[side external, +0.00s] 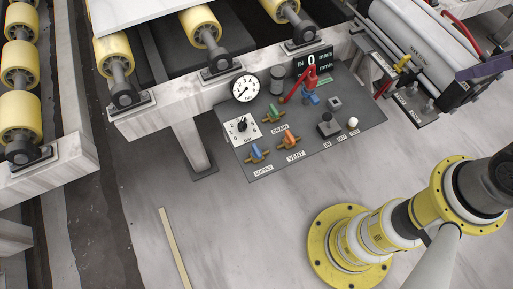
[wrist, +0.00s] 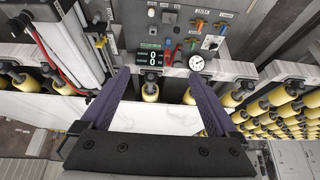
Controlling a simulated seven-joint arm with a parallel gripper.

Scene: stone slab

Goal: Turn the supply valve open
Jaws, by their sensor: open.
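The supply valve (side external: 257,152), with a blue handle and brass-coloured pipe ends, is at the lower left of the dark control panel (side external: 350,118), by the SUPPLY label. Its handle appears to lie across the pipe line. In the wrist view the supply valve (wrist: 220,26) is small, near the top right of the panel. My gripper (wrist: 158,74) is open and empty, its two purple fingers wide apart, away from the valve. In the side external view only a purple finger piece (side external: 486,62) shows at the right edge.
Beside the supply valve are the orange vent valve (side external: 289,139), green drain valve (side external: 272,112) and a dial knob (side external: 241,128). The gauge (side external: 245,88), display (side external: 312,62) and red hose fitting (side external: 309,82) stand behind. Yellow rollers (side external: 201,25) border the panel. The slab before the panel is mostly clear.

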